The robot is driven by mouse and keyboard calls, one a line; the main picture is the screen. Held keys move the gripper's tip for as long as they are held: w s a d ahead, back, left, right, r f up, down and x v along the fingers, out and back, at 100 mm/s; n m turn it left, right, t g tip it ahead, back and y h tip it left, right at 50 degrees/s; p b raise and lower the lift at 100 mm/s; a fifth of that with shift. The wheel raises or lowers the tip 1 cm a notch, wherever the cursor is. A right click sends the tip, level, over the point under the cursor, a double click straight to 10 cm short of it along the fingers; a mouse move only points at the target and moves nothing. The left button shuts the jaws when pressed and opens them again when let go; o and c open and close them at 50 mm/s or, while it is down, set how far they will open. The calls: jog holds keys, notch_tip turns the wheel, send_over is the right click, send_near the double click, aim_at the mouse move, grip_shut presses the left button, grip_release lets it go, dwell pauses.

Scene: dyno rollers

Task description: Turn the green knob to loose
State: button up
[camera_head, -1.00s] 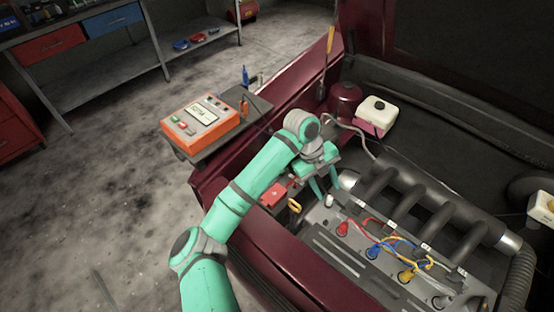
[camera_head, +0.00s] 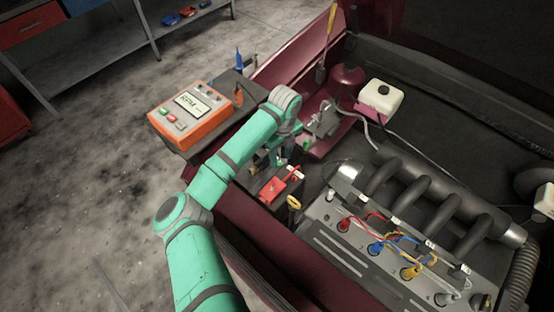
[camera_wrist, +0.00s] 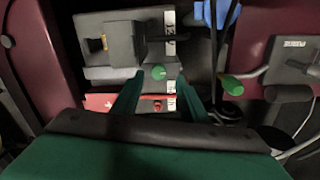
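A second green knob-like end (camera_wrist: 232,86) on a metal lever lies to the right, outside the fingers. In the head view my gripper (camera_head: 277,157) is over the engine bay's near left corner, mostly hidden by my arm.
A red cover (camera_head: 273,187) and a yellow loop handle (camera_head: 294,202) lie just in front of the gripper. An orange meter (camera_head: 190,112) stands on a side shelf to the left. The engine with coloured leads (camera_head: 376,249) is to the right.

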aim_at(279, 164)
jog(key=shift+f, duration=0.9)
jog(key=shift+w+a+f, duration=0.1)
jog(key=shift+a+f, duration=0.15)
jog(key=shift+f, duration=0.05)
jog(key=shift+a, duration=0.25)
grip_shut()
jog(key=shift+w+a, duration=0.1)
jog(key=shift+a, duration=0.1)
jog(key=shift+w+d, duration=0.1)
jog(key=shift+d, duration=0.25)
jog(key=shift+a, duration=0.1)
